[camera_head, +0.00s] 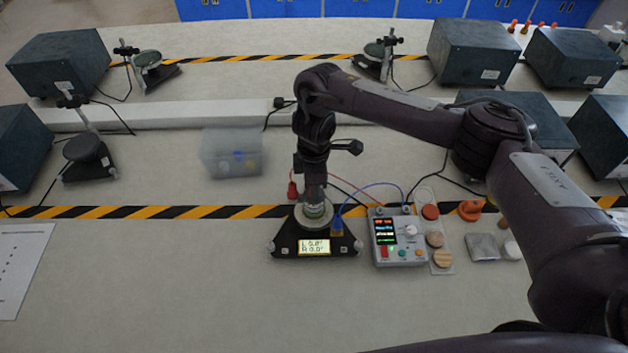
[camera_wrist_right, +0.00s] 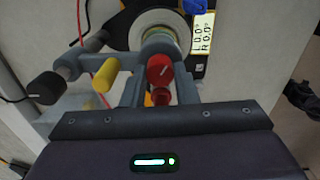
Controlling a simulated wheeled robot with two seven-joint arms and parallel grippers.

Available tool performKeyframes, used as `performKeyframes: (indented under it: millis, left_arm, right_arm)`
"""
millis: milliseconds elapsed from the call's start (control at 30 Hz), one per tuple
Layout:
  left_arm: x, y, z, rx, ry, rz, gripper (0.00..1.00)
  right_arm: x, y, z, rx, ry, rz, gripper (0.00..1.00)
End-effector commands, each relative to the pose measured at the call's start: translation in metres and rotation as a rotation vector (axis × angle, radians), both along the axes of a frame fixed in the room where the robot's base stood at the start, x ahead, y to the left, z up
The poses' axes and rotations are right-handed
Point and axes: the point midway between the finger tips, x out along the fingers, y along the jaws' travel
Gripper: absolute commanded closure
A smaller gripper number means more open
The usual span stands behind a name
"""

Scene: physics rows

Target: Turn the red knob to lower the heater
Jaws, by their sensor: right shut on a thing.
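The red knob (camera_wrist_right: 160,70), with a white mark on its face, sits between the grey fingers of my right gripper (camera_wrist_right: 160,78) in the right wrist view. A second red part (camera_wrist_right: 160,96) shows just below it. A yellow knob (camera_wrist_right: 105,74) and a black knob (camera_wrist_right: 46,88) stand to the left. In the head view my right gripper (camera_head: 315,188) points down over a round ringed part on a black base (camera_head: 283,246) and hides the knobs. The base's display (camera_head: 314,247) reads L 0.0°, R 0.0°. I cannot make out which part is the heater. My left gripper is not in view.
A control box (camera_head: 397,242) with a screen stands just right of the base, with red and blue cables nearby. Small discs (camera_head: 435,240) lie beside it. A translucent box (camera_head: 231,151) stands back left. The front left table is mostly clear, apart from a sheet (camera_head: 22,265).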

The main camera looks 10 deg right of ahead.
Motion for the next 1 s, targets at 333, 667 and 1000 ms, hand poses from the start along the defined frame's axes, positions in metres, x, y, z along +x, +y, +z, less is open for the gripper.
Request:
performKeyframes:
  millis: [333, 667, 1000]
  left_arm:
    - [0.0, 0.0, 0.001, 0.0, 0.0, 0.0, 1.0]
    - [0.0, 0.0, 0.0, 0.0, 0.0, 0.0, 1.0]
    - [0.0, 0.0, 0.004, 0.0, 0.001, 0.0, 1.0]
  right_arm:
    - [0.002, -0.001, 0.002, 0.0, -0.005, -0.011, 0.96]
    - [0.001, 0.0, 0.001, 0.001, -0.002, -0.009, 0.51]
    - [0.002, 0.0, 0.016, 0.0, -0.006, -0.005, 0.51]
